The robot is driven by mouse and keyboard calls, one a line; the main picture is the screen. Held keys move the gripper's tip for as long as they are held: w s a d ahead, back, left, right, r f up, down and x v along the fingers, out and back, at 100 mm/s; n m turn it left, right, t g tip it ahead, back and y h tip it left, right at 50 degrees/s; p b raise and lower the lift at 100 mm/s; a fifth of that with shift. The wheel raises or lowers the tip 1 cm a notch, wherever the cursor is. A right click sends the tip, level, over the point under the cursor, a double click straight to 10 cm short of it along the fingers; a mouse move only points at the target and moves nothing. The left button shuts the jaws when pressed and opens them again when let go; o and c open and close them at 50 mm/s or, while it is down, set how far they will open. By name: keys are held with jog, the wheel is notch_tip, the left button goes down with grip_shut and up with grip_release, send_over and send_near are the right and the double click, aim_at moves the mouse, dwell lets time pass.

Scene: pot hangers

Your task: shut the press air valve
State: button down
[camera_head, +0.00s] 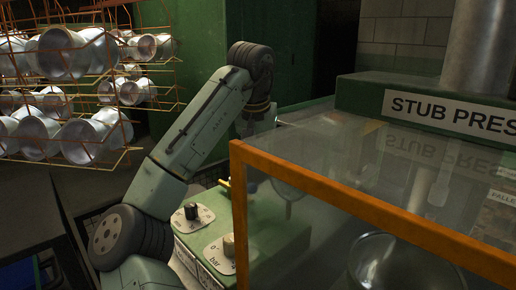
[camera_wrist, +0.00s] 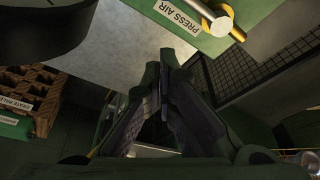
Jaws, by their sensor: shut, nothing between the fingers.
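The press air valve shows at the top of the wrist view as a silver pipe (camera_wrist: 203,12) with a yellow handle (camera_wrist: 236,31) at its end. It sits by a green panel with a PRESS AIR label (camera_wrist: 180,15). In the head view a small yellow piece (camera_head: 225,183), probably the same handle, shows at the green control box, beside the orange frame. My gripper (camera_wrist: 168,58) is shut and empty, its fingertips apart from the handle in the wrist picture.
The control box (camera_head: 192,248) carries two dial knobs (camera_head: 191,211) (camera_head: 229,246). A clear guard with an orange frame (camera_head: 370,208) and the STUB PRESS sign (camera_head: 448,111) fill the right. Wire racks with metal pots (camera_head: 66,52) hang at left. A wooden pallet-like stack (camera_wrist: 32,92) shows in the wrist view.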

jog(key=x, duration=0.4)
jog(key=shift+s+a+f, duration=0.1)
jog(key=shift+s+f, duration=0.1)
jog(key=shift+s+a+r+p, duration=0.1)
jog(key=shift+s+a+p, duration=0.1)
jog(key=shift+s, duration=0.6)
jog(key=shift+s+a+r+p, duration=0.1)
jog(key=shift+s+r+p, duration=0.1)
jog(key=shift+s, duration=0.6)
jog(key=shift+p, duration=0.5)
